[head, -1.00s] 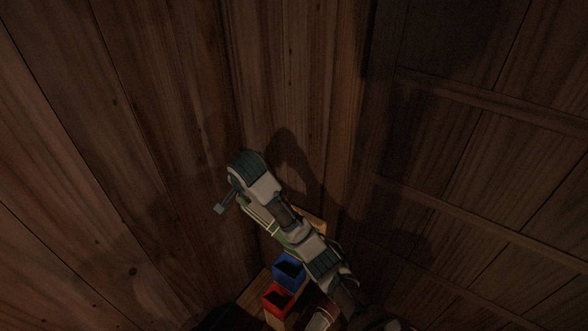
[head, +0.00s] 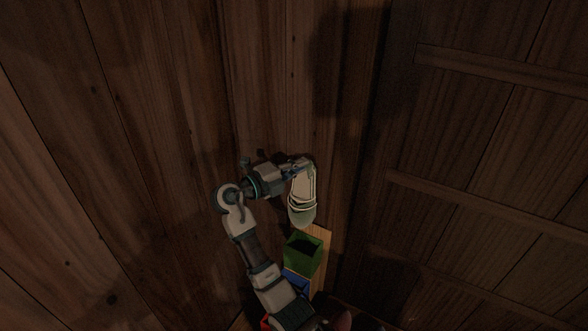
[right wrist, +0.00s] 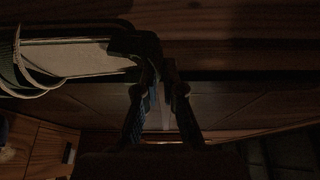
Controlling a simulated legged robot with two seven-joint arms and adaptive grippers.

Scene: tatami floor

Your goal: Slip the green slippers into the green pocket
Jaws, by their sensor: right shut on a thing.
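The green slippers (head: 302,194) hang toe down, held together, with pale soles showing, in the head view. My right gripper (head: 304,165) is shut on their upper end. In the right wrist view the slippers (right wrist: 75,60) reach out to the left from the fingers (right wrist: 160,85). The green pocket (head: 303,253) is an open-topped box just below the slippers in the head view. The toes appear close to its far rim; whether they are over the opening I cannot tell. My left gripper is out of view.
A blue pocket (head: 297,283) stands beside the green one, partly hidden by my right arm. A red pocket (head: 265,323) shows at the bottom edge. The pockets stand on a light wooden board (head: 324,240). Dark plank walls surround them.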

